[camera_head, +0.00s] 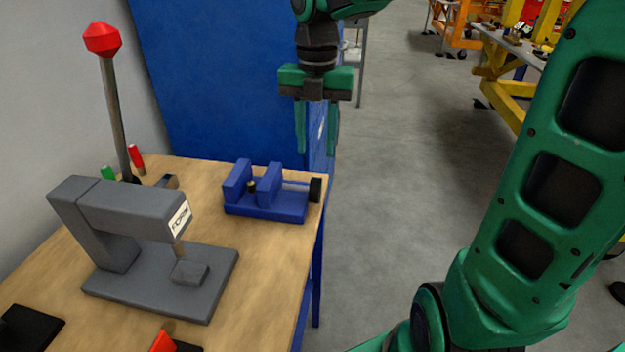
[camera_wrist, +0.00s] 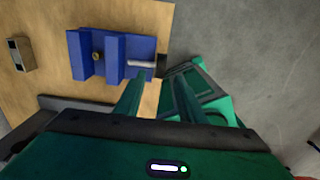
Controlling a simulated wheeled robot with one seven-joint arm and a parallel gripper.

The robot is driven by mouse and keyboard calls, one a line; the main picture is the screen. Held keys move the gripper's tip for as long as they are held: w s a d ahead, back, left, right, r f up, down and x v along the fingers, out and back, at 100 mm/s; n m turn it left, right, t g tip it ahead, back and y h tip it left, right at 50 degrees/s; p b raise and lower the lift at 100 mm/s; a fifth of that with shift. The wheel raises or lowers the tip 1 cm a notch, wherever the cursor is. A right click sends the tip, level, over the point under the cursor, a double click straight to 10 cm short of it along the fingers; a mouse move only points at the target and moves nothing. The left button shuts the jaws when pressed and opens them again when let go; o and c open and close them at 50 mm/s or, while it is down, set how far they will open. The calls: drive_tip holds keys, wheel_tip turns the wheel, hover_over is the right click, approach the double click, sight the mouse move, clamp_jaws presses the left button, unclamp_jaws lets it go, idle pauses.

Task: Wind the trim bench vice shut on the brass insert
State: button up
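The blue bench vice (camera_head: 265,207) sits near the right edge of the wooden bench, and it also shows in the wrist view (camera_wrist: 113,52). The small brass insert (camera_head: 251,186) stands between its two jaws; in the wrist view the insert (camera_wrist: 97,56) is near the left jaw, with a gap towards the right jaw. The vice's black handle knob (camera_head: 315,189) is at the right end of its screw. My gripper (camera_head: 317,150) is above and beyond the vice's right end, pointing down. Its two green fingers are apart with nothing between them, and they also show in the wrist view (camera_wrist: 158,88).
A grey press (camera_head: 120,225) with a red-topped lever stands left of the vice. Red and green handled items (camera_head: 137,158) lie behind it. A blue panel (camera_head: 230,80) rises behind the bench.

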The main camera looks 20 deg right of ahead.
sight(315, 178)
wheel_tip(315, 178, down, 10)
drive_tip(key=shift+f, duration=0.25)
idle(0.4)
clamp_jaws()
